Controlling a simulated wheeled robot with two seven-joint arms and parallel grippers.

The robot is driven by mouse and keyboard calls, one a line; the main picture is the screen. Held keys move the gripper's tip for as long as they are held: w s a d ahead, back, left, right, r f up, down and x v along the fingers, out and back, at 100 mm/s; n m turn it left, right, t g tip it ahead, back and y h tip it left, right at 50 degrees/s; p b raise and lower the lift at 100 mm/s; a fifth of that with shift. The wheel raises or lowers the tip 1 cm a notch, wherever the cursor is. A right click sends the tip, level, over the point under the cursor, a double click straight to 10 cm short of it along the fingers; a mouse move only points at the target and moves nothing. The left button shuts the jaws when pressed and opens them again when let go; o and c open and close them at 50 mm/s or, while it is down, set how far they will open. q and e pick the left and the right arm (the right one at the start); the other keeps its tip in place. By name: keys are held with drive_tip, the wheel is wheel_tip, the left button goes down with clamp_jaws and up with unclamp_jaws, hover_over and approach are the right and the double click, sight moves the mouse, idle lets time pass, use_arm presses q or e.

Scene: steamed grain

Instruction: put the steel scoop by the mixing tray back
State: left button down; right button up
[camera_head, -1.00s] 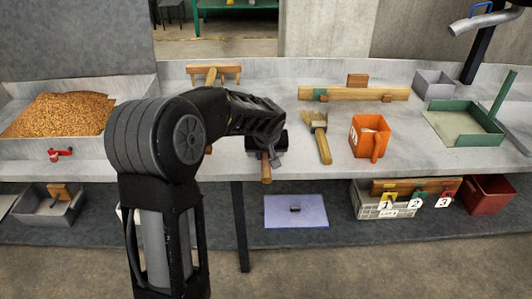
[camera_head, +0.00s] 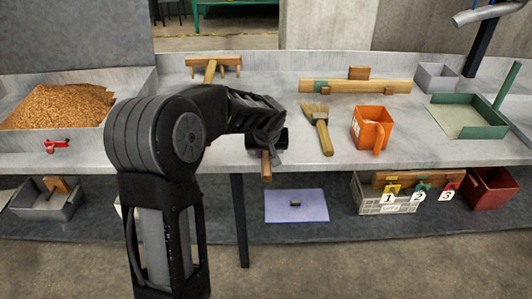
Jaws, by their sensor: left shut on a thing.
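My left gripper (camera_head: 266,137) is at the middle front of the bench in the head view, its fingers mostly hidden by my own arm. It is shut on an item with a wooden handle (camera_head: 266,166) pointing down past the bench's front edge and a little grey metal (camera_head: 281,141) beside it. This could be the steel scoop, but most of it is hidden. A large grey tray (camera_head: 92,139) heaped with grain stands on the bench at left. My right gripper is not in view.
The lower shelf holds a grey bin (camera_head: 45,200), a purple mat (camera_head: 297,206) and a crate (camera_head: 370,205). Bench room shows between gripper and brush.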

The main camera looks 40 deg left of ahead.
use_arm(q)
drive_tip(key=shift+f+b, duration=0.35)
drive_tip(key=shift+b, duration=0.1)
idle(0.4)
drive_tip(key=c, duration=1.1)
unclamp_jaws()
drive_tip(key=v, duration=0.8)
